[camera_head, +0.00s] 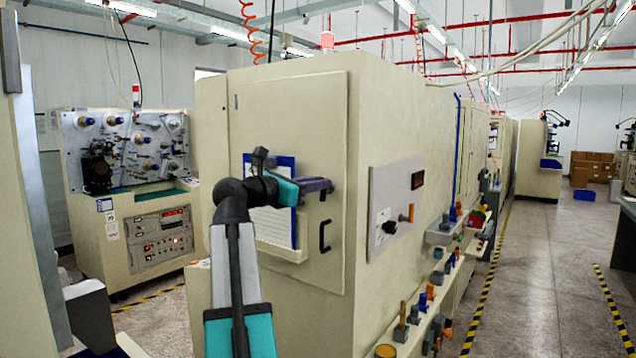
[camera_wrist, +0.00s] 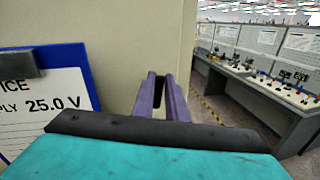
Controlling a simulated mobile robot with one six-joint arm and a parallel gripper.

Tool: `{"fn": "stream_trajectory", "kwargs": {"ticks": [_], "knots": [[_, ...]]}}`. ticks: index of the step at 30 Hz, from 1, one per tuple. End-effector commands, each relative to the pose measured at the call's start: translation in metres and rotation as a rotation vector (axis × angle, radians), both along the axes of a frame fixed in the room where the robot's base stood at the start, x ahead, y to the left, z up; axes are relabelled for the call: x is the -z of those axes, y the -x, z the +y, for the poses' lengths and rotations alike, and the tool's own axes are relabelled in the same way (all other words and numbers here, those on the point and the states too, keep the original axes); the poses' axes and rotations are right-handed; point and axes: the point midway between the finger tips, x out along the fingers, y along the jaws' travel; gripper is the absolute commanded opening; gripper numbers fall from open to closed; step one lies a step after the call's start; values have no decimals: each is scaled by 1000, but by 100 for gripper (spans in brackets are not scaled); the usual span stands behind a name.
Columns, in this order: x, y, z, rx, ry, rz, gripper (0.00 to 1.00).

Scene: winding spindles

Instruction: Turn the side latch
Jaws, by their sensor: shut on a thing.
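My gripper (camera_head: 322,186) reaches the right part of the beige cabinet door (camera_head: 290,110), above a black door handle (camera_head: 325,236). Its purple fingers (camera_wrist: 170,98) point at the beige panel in the wrist view and are shut on a small dark piece (camera_wrist: 159,90), seemingly the side latch. The fingers cover most of that piece, so its angle cannot be told. In the head view it is largely hidden behind the fingers.
A blue clipboard with a white sheet (camera_head: 275,222) hangs on the door just left of my gripper. A grey control panel (camera_head: 397,205) with a black knob and an orange lever is on the cabinet's side. The aisle (camera_head: 540,270) at right is clear.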

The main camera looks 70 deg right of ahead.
Motion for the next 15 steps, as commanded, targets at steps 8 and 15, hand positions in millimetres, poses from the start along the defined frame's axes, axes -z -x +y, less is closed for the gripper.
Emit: {"fn": "stream_trajectory", "kwargs": {"ticks": [8,15], "knots": [[-1,7,2,3,54,-216,0],[1,12,3,4,113,-435,0]]}}
